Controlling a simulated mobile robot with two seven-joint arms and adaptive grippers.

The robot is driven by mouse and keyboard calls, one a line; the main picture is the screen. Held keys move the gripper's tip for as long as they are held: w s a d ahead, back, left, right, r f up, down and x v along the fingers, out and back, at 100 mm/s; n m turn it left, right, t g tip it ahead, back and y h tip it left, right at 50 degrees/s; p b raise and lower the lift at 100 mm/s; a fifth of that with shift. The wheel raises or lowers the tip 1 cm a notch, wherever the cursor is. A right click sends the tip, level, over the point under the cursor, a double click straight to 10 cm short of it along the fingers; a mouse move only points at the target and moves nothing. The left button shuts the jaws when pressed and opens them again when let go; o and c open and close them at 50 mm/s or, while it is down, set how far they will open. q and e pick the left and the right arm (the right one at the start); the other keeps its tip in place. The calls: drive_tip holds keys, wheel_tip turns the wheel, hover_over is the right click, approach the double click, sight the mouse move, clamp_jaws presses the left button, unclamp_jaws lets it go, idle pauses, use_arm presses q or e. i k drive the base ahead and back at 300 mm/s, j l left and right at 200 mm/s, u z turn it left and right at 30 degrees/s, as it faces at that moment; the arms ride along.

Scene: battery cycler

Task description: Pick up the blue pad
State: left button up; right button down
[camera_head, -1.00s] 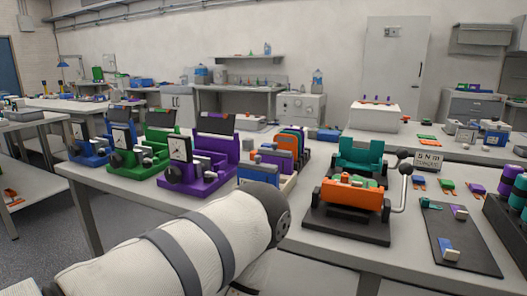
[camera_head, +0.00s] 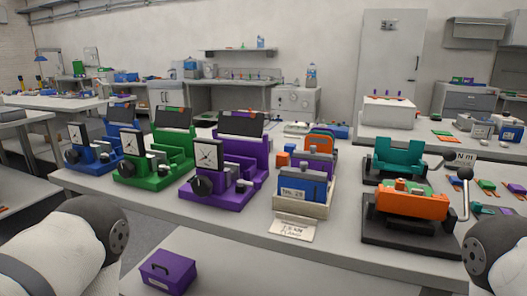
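I cannot tell for sure which thing is the blue pad. A blue block (camera_head: 303,188) with a white "No. 23" style label stands upright in a pale rack near the table's front edge. Small coloured pieces (camera_head: 484,208), some purple or bluish, lie at the far right of the table, too small to make out. Neither gripper is in view. Only rounded white and dark links of my arms show in the lower left and lower right corners.
Blue (camera_head: 92,152), green (camera_head: 160,165) and purple (camera_head: 222,190) devices with dials line the table's left. A purple box (camera_head: 168,271) sits lower, in front.

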sight(288, 147)
drive_tip(key=i+j+u, duration=0.2)
drive_tip(key=u, duration=0.15)
drive_tip(key=i+u, duration=0.35)
drive_tip(key=i+j, duration=0.05)
drive_tip(key=i, duration=0.05)
